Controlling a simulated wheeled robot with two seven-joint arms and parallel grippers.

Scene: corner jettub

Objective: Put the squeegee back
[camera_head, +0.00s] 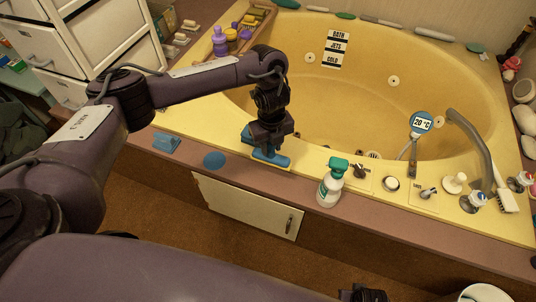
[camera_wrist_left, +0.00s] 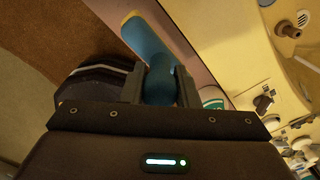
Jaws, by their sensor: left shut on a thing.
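The squeegee (camera_head: 272,158) is blue with a yellow edge. It is at the tub's front rim in the head view, under my left gripper (camera_head: 266,145). In the left wrist view, my left gripper (camera_wrist_left: 160,90) is shut on the squeegee's rounded blue handle, and the long blue part of the squeegee (camera_wrist_left: 147,40) extends beyond the fingers. I cannot tell whether the squeegee touches the rim. A small blue holder-like piece (camera_head: 166,142) and a flat round blue disc (camera_head: 214,160) lie on the ledge to the left. A dark part at the bottom edge may be my right gripper (camera_head: 362,294), mostly cut off.
A green-topped spray bottle (camera_head: 331,184) stands on the ledge right of my left gripper. Knobs, a tap (camera_head: 472,143) and a temperature display (camera_head: 421,122) line the tub's right front. Purple bottles (camera_head: 220,42) stand at the left rim. The yellow tub (camera_head: 365,100) is empty.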

